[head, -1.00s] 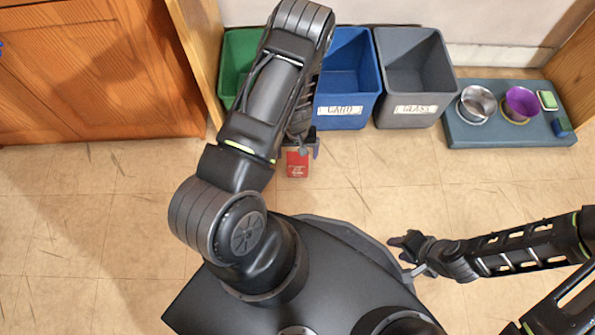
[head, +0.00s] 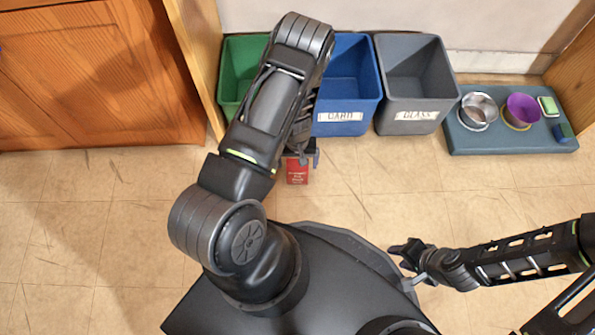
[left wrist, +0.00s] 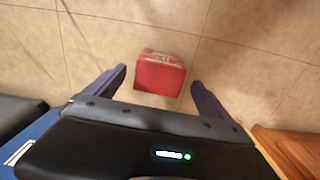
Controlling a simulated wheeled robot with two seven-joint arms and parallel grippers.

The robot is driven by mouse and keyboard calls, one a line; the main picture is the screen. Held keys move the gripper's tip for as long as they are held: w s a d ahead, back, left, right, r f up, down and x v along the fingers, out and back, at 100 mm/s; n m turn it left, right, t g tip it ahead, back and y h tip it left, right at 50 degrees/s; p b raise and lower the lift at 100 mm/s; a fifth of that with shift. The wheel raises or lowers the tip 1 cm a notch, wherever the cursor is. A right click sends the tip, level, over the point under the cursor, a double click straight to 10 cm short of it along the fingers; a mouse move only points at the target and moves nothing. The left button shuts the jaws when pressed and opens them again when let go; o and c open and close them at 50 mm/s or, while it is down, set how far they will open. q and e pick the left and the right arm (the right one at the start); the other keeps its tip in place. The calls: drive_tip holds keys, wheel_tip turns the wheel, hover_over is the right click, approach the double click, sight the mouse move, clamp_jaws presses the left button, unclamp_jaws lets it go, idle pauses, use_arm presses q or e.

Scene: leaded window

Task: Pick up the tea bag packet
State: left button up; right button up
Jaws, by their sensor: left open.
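The tea bag packet is a small red packet (head: 297,171) with pale lettering. It lies on the tiled floor in front of the blue bin in the head view. In the left wrist view the packet (left wrist: 160,73) sits between the two spread fingers, a little beyond their tips, with gaps on both sides. My left gripper (head: 301,158) is open, with nothing between its fingers; the arm hides part of it in the head view. It also shows in the left wrist view (left wrist: 160,84). My right gripper (head: 400,250) is at the lower right, far from the packet; its jaws are too small to read.
A green bin (head: 232,75), a blue bin (head: 343,127) labelled CARD and a grey bin (head: 411,126) labelled GLASS stand behind the packet. A blue-grey mat (head: 500,145) with two bowls lies at the right. A wooden cabinet (head: 90,80) is at the left. Floor around the packet is clear.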

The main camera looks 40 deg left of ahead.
use_arm(q)
wheel_tip(320, 180, down, 5)
drive_tip(key=b, duration=0.2)
drive_tip(key=shift+w+f+b, duration=0.1)
drive_tip(key=shift+b, duration=0.3)
drive_tip(key=shift+c, duration=0.5)
drive_tip(key=c, duration=1.3)
drive_tip(key=shift+r, duration=0.2)
wheel_tip(320, 180, up, 10)
drive_tip(key=p, duration=0.4)
drive_tip(key=shift+f+p, duration=0.1)
drive_tip(key=shift+p, duration=0.25)
